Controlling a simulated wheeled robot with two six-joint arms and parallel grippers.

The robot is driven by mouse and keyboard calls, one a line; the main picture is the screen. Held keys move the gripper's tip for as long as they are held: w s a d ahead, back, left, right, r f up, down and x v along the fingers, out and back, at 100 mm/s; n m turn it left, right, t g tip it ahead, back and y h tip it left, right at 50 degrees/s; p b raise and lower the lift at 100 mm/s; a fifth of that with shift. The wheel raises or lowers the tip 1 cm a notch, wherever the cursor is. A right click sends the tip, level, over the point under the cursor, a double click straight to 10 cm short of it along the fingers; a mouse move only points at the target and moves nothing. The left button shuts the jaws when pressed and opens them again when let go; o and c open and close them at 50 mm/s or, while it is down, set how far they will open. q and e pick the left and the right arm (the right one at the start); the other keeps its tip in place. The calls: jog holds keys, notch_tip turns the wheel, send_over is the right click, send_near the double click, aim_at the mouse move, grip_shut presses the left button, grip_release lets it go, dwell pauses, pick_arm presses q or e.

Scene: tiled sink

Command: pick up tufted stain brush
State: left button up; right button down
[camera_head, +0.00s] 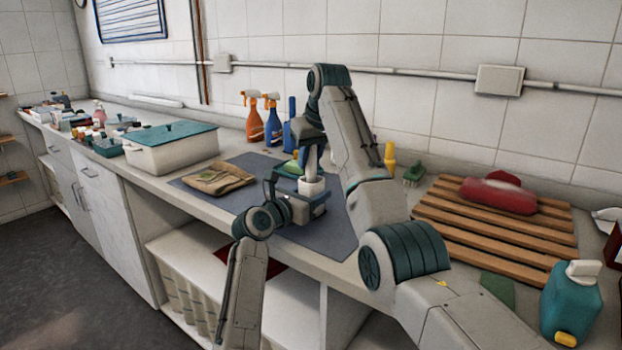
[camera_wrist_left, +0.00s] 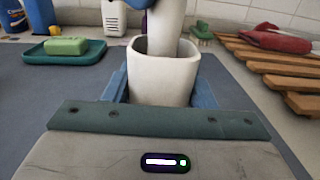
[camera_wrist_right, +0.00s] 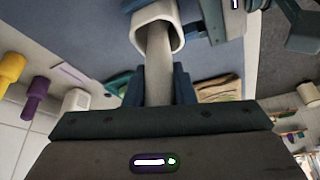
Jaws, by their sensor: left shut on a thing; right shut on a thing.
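A white cup (camera_head: 311,187) stands upright over the grey mat, and it also shows in the left wrist view (camera_wrist_left: 165,80). My left gripper (camera_head: 308,199) is shut on the cup from the front. A pale handle (camera_wrist_left: 171,28) reaches down into the cup; its lower end is hidden inside, so I cannot tell whether it is the tufted stain brush. My right gripper (camera_head: 313,143) is shut on this handle above the cup, and the right wrist view shows the handle (camera_wrist_right: 158,70) between its fingers. A separate small green brush (camera_head: 413,174) lies by the wall, untouched.
Green soap (camera_wrist_left: 67,46) lies on a green dish (camera_wrist_left: 64,55) on the mat. A folded brown cloth (camera_head: 219,178), a lidded white box (camera_head: 171,148) and spray bottles (camera_head: 273,122) stand left and behind.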

jog(key=shift+r, duration=0.1)
notch_tip(320, 180, up, 10)
jog(key=shift+f, duration=0.1)
dwell(0.4)
pick_arm(q)
jog(key=o, duration=1.2)
jog(key=shift+c, duration=0.2)
